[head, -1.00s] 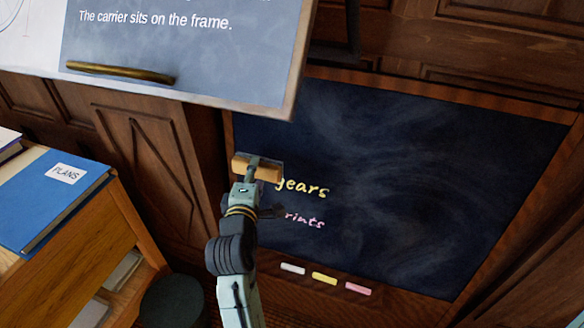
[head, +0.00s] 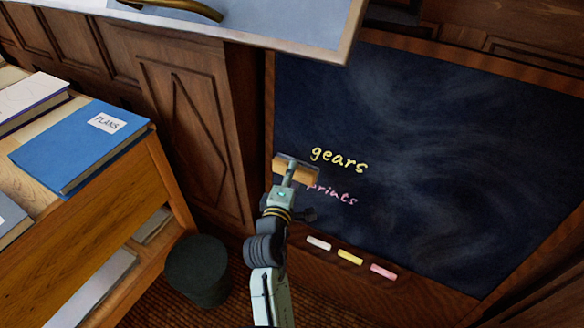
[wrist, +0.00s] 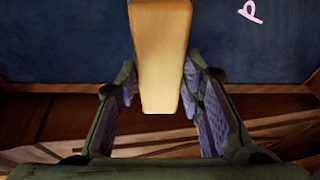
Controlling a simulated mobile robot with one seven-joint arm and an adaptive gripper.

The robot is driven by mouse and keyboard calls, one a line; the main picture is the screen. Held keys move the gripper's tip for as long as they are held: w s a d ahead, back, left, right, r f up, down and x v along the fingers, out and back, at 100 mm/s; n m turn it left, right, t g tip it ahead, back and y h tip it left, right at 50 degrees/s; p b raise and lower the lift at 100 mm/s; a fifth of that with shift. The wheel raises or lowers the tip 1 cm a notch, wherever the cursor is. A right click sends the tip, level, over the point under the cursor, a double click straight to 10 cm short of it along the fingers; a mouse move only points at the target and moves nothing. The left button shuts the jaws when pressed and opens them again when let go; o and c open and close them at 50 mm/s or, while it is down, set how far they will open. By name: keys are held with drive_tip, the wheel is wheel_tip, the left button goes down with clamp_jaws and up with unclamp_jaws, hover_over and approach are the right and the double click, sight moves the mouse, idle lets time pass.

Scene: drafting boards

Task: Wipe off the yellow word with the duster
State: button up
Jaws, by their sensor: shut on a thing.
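The yellow word "gears" (head: 339,160) is written on the dark chalkboard (head: 420,110) and shows whole in the head view. A pink word "prints" (head: 334,194) is below it, its start close to my gripper. My gripper (head: 289,178) is shut on the wooden duster (head: 296,170), to the left of and slightly below the yellow word. In the wrist view the duster (wrist: 160,55) sits between the two fingers. Part of a pink letter (wrist: 250,11) shows at the upper right there. I cannot tell whether the duster touches the board.
White (head: 319,243), yellow (head: 350,257) and pink chalks (head: 383,271) lie on the ledge below the board. A wooden cabinet with a blue book (head: 82,145) stands at left, a dark bin (head: 198,268) beside it. A tilted drafting board (head: 300,22) overhangs at top.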

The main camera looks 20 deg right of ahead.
drive_tip(key=shift+w+d+f+p, duration=0.15)
drive_tip(key=shift+w+d, duration=0.85)
drive_tip(key=shift+w+d+f+p, duration=0.1)
drive_tip(key=shift+w+d+p, duration=0.05)
drive_tip(key=shift+w+d, duration=0.8)
drive_tip(key=shift+w+d+f+p, duration=0.1)
drive_tip(key=shift+w+d+p, duration=0.35)
drive_tip(key=shift+w+d, duration=0.25)
